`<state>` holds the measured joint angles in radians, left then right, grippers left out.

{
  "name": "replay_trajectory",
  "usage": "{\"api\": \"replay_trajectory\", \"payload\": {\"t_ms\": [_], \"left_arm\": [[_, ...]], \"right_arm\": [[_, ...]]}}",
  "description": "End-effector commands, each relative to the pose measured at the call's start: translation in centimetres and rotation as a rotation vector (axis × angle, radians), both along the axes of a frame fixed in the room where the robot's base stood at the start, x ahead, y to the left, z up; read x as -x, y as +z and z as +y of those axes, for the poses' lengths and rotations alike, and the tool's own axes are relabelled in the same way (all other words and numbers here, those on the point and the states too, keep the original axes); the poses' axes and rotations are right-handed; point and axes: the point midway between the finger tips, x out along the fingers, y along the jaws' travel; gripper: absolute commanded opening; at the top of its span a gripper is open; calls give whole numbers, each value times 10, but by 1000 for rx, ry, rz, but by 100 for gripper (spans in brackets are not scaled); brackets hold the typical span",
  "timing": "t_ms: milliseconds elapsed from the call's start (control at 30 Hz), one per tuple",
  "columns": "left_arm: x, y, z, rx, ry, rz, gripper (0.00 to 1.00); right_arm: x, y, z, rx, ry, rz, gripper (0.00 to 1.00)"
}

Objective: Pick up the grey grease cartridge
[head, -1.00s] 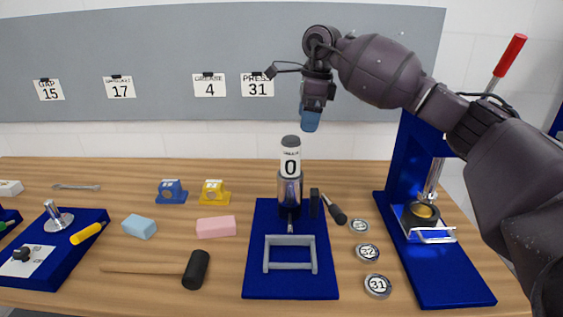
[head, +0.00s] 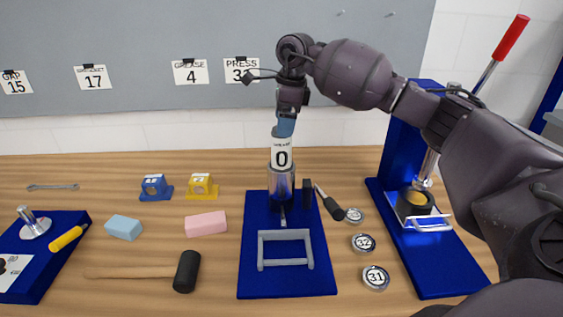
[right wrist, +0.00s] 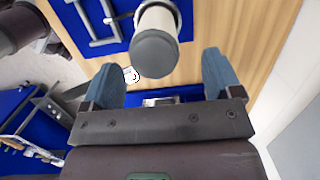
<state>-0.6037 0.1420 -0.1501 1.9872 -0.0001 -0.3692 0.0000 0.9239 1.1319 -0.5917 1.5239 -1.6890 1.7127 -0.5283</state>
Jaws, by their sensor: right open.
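The grease cartridge (head: 281,155) stands upright in a metal cylinder (head: 281,183) on a blue base plate (head: 257,285). It has a white label reading 0. Its grey cap (right wrist: 155,53) shows in the right wrist view, just beyond the fingertips and roughly between their lines. My right gripper (head: 286,124) is open and empty, with blue fingertips at the cartridge's top in the head view. In the right wrist view the two fingers of the right gripper (right wrist: 163,68) are spread wide. The finger hides part of the cap in the head view. My left gripper is not in view.
A grey frame handle (head: 286,262) is on the base plate's front. A blue press (head: 440,285) with a red lever stands right. Numbered tins (head: 375,277), a brush-like black-handled tool (head: 331,205), a mallet (head: 187,271), and pink (head: 206,223) and blue blocks lie around.

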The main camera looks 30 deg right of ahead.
Motion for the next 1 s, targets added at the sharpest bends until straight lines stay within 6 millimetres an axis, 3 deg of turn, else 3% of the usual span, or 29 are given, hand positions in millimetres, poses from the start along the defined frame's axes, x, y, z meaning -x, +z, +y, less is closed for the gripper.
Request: {"api": "replay_trajectory", "payload": {"t_ms": [333,600,1000], "left_arm": [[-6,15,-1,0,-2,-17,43],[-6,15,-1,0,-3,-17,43],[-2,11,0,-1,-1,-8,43]], "right_arm": [[1,-41,12,-2,0,1,85],[0,-47,12,-1,0,1,85],[0,-46,12,-1,0,1,25]]}}
